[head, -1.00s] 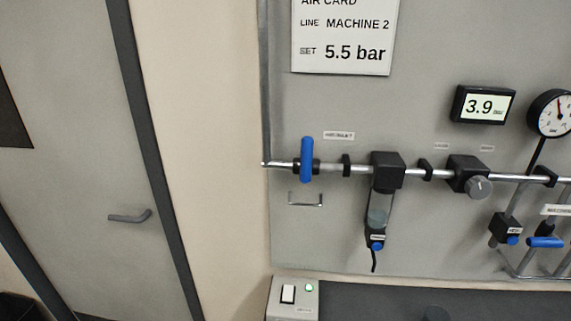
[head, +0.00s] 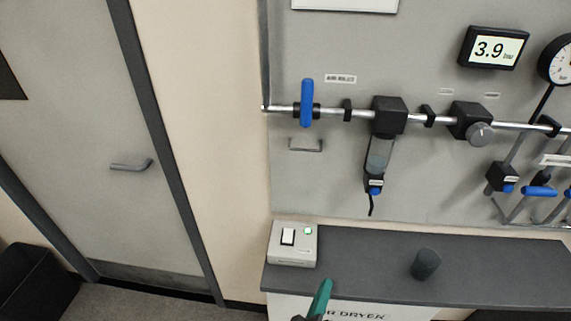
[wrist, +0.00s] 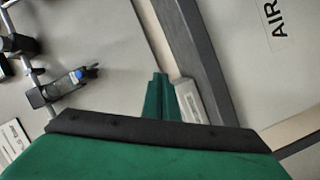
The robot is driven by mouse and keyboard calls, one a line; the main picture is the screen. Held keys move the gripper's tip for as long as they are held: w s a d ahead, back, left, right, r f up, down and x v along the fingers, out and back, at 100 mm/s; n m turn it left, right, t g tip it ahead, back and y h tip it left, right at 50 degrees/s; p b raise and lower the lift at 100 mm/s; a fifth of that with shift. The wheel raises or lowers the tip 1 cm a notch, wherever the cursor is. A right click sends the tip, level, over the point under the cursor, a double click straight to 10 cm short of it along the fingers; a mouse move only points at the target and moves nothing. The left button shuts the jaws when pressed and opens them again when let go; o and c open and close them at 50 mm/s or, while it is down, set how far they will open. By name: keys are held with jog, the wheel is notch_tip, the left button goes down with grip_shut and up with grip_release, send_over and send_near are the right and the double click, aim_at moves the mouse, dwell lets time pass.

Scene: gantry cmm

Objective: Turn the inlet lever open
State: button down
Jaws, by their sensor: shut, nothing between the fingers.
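My gripper (head: 322,296) shows as a green tip at the bottom of the head view, well below the lever and in front of the bench. In the wrist view my gripper (wrist: 160,98) has its green fingers together with nothing between them. The lever cannot be made out in the wrist view.
A black filter unit (head: 388,116) and a regulator (head: 468,119) sit along the pipe right of the lever. A display (head: 493,48) reads 3.9. A switch box (head: 292,243) and a dark cylinder (head: 426,264) stand on the grey bench (head: 365,260). A door (head: 95,140) is at left.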

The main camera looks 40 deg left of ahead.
jog(key=w+a+r+n+t+h, duration=0.1)
jog(key=w+a+r+n, duration=0.15)
jog(key=a+r, duration=0.65)
jog(key=w+a+r+n+t, duration=0.1)
jog(key=w+a+r+n, duration=0.15)
jog(key=a+r, duration=0.65)
jog(key=s+a+r+m+h, duration=0.1)
jog(key=s+r, duration=0.3)
jog(key=r, duration=0.5)
jog(key=s+a+r+m+h, duration=0.1)
jog(key=s+r, duration=0.3)
jog(key=r, duration=0.5)
jog(key=s+r+m+h, duration=0.15)
jog(key=s+r, duration=0.25)
jog(key=r, duration=0.5)
send_near(307, 104)
jog(key=w+a+r, duration=0.2)
jog(key=w+a, duration=0.1)
jog(key=a, duration=0.2)
jog(key=shift+n, duration=0.45)
jog(key=shift+w+d+f, duration=0.15)
jog(key=shift+w+d, duration=0.55)
jog(key=shift+w, duration=0.15)
jog(key=shift+w+d+f, duration=0.15)
jog(key=shift+w+d, duration=0.55)
jog(key=shift+w, duration=0.15)
jog(key=shift+g, duration=0.3)
jog(key=shift+r, duration=0.1)
